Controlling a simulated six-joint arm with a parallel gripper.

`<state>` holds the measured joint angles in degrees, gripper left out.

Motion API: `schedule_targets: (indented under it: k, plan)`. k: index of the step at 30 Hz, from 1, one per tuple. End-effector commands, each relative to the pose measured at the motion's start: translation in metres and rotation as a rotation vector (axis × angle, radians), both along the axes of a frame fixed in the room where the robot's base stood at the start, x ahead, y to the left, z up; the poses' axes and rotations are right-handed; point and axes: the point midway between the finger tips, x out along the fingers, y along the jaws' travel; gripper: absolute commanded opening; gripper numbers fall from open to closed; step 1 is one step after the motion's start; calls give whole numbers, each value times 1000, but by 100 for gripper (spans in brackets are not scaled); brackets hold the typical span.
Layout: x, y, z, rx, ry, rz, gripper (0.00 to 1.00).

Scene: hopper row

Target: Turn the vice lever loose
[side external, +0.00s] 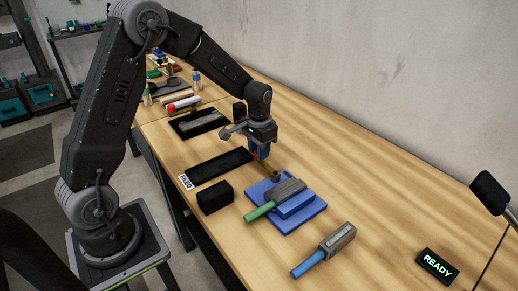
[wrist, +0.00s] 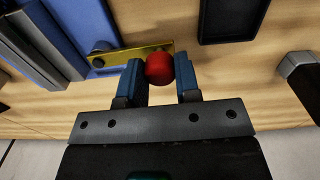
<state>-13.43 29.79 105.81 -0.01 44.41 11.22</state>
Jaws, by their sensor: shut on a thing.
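A blue vice (side external: 305,210) with a flat base stands on the wooden bench; its blue and grey parts show at the left of the wrist view (wrist: 85,22). A brass lever (wrist: 128,56) runs from a round pivot by the vice to a red knob (wrist: 159,68). My gripper (wrist: 160,82) is shut on the red knob, with one blue finger on each side. In the side view my gripper (side external: 260,152) is low at the lever's outer end. A tool with a green handle (side external: 259,212) and grey head lies at the vice; whether it is clamped I cannot tell.
A black tray (side external: 219,168) lies left of the vice, with a black block (side external: 215,197) in front of it. A blue-handled tool (side external: 325,250) lies nearer the front. A sign (side external: 438,266) reads READY.

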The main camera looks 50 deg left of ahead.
Motion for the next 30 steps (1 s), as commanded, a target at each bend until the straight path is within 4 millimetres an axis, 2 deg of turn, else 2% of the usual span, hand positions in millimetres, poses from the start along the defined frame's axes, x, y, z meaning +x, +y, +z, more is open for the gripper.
schedule_targets:
  k: [3,17,30]
  plan:
    - [0,0,0,0,0,0,0]
    - [-5,0,1,0,0,64,0]
    - [-30,-7,1,0,-1,413,0]
